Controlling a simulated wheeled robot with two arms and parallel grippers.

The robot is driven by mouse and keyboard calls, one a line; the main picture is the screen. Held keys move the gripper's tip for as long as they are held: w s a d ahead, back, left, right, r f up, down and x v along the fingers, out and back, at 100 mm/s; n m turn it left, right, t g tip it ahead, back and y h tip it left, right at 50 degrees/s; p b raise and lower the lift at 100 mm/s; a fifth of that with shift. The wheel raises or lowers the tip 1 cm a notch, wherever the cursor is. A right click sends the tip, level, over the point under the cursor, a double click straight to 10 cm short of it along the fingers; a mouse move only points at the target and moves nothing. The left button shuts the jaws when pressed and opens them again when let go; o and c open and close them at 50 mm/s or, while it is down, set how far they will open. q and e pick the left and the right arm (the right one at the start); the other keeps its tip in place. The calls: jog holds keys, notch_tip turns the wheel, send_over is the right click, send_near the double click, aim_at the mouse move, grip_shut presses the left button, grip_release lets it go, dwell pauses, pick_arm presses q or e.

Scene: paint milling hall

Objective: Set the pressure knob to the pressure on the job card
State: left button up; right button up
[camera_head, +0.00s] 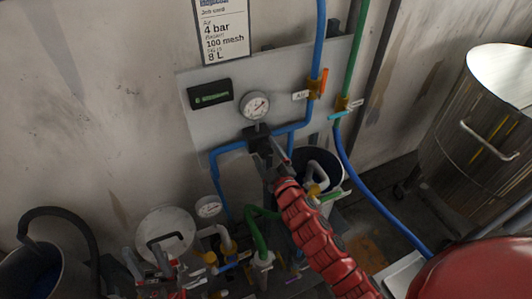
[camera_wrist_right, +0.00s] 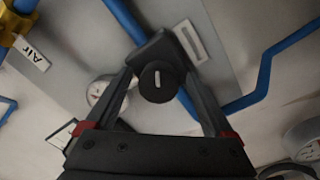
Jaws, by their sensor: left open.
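The job card (camera_head: 222,32) on the wall reads 4 bar, 100 mesh and 8 L. The round pressure gauge (camera_head: 255,105) is on the grey panel; its needle is too small to read. The black pressure knob (camera_wrist_right: 157,82) has a white mark, roughly upright in the right wrist view. My right gripper (camera_head: 268,152) is at the regulator (camera_head: 250,136) below the gauge. My left gripper (camera_head: 145,258) appears low at the left, open, among fittings, partly hard to make out.
The panel (camera_head: 195,125) carries a green display (camera_head: 210,94), blue pipe (camera_head: 222,151) and an orange-handled air valve (camera_head: 316,86). Hoses hang right of it. A steel drum (camera_head: 495,120) stands at right. A second gauge (camera_head: 209,207) and several fittings crowd the lower left.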

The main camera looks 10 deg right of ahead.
jog(key=s+d, duration=0.3)
jog(key=s, duration=1.4)
jog(key=shift+b, duration=0.35)
jog(key=shift+f, duration=0.15)
